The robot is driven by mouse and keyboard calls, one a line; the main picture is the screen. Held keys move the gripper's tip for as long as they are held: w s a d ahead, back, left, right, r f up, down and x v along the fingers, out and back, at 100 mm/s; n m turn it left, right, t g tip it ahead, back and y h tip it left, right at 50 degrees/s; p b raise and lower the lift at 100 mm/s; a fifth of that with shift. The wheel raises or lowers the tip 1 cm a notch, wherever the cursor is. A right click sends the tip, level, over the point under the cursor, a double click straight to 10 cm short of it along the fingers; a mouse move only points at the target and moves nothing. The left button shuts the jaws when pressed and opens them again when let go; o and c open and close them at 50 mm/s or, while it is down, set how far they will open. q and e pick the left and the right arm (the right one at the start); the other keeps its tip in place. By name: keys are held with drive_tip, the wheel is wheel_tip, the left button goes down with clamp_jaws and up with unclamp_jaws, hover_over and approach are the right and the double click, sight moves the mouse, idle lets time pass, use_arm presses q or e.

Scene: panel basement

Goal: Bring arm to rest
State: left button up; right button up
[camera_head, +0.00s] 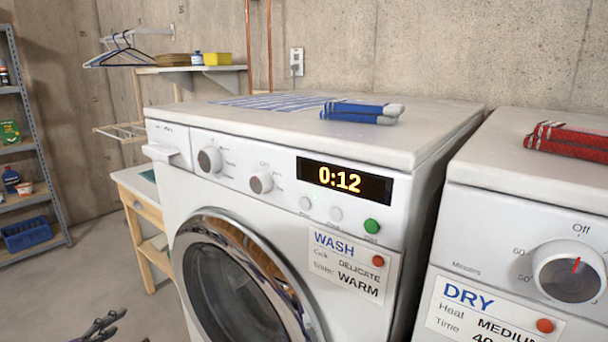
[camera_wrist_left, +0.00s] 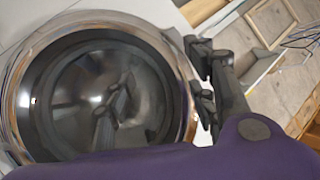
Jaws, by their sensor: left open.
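My left gripper (camera_head: 100,326) shows at the bottom left edge of the head view, low in front of the white washing machine (camera_head: 282,215). In the left wrist view its dark fingers (camera_wrist_left: 196,66) are apart with nothing between them, beside the round washer door (camera_wrist_left: 188,125). The door looks shut, and its glass shows dark reflections. From these views I cannot tell whether the fingers touch the door rim. My right gripper is in neither view.
The washer display (camera_head: 344,180) reads 0:12. Blue folded cloth (camera_head: 361,112) lies on the washer. A dryer (camera_head: 520,230) with red folded cloth (camera_head: 568,140) stands at right. A wooden table (camera_head: 140,200) and metal shelving (camera_head: 32,130) stand left, with open floor (camera_head: 95,265) between.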

use_arm(q)
drive_tip(key=s+d+f+n+g+y+p, duration=0.1)
drive_tip(key=s+d+f+n+p, duration=0.15)
drive_tip(key=s+f, duration=0.7)
drive_tip(key=s+d+f+n+g+p, duration=0.1)
drive_tip(key=s+d+f, duration=0.3)
drive_tip(key=s, duration=0.4)
drive_tip(key=s+d+f+n+g+p, duration=0.1)
drive_tip(key=s+d+f+n, duration=0.1)
drive_tip(key=s+d, duration=0.4)
drive_tip(key=s+d+f+n+g+p, duration=0.1)
drive_tip(key=s+d+f, duration=0.4)
drive_tip(key=s, duration=0.6)
drive_tip(key=shift+s+f+g+p, duration=0.35)
drive_tip(key=shift+s+g+p, duration=0.1)
drive_tip(key=shift+g, duration=0.15)
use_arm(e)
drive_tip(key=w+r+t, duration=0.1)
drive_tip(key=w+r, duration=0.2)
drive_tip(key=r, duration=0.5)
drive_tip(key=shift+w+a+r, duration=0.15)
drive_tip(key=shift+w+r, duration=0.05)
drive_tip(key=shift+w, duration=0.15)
use_arm(q)
drive_tip(key=shift+w, duration=0.1)
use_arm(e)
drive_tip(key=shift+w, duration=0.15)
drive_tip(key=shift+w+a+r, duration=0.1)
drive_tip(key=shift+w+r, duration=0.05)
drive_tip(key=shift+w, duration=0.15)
